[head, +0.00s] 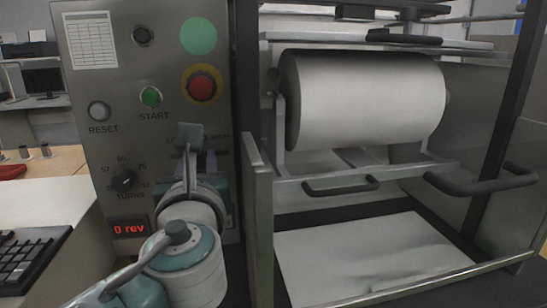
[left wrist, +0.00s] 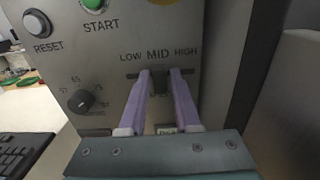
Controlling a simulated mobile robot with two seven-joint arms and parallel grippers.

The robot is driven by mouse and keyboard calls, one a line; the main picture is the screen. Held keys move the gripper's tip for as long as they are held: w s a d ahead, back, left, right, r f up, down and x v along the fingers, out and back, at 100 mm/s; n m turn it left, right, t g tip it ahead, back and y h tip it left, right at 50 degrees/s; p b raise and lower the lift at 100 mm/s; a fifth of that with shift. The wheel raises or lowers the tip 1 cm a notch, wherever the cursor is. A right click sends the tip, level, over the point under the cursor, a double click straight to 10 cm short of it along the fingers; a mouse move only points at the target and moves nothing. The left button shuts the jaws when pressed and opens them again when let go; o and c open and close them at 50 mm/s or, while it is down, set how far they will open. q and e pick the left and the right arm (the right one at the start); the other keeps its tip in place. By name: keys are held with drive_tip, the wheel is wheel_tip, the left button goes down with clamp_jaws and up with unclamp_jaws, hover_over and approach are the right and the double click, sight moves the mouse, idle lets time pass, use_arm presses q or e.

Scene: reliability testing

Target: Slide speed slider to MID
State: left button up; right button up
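The speed slider (left wrist: 160,79) is a small dark knob in a horizontal slot on the grey control panel, under the labels LOW, MID and HIGH. The knob stands below MID. My right gripper is not in view.
The panel also has a START button (head: 151,97), a RESET button (head: 99,111), a red stop button (head: 202,86), a TURNS dial (head: 123,181) and a "0 rev" display (head: 130,229). A white drum (head: 365,100) is at the right. A keyboard (head: 30,258) lies at the left.

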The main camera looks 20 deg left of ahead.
use_arm(q)
drive_tip(key=shift+o, duration=1.4)
drive_tip(key=v, duration=1)
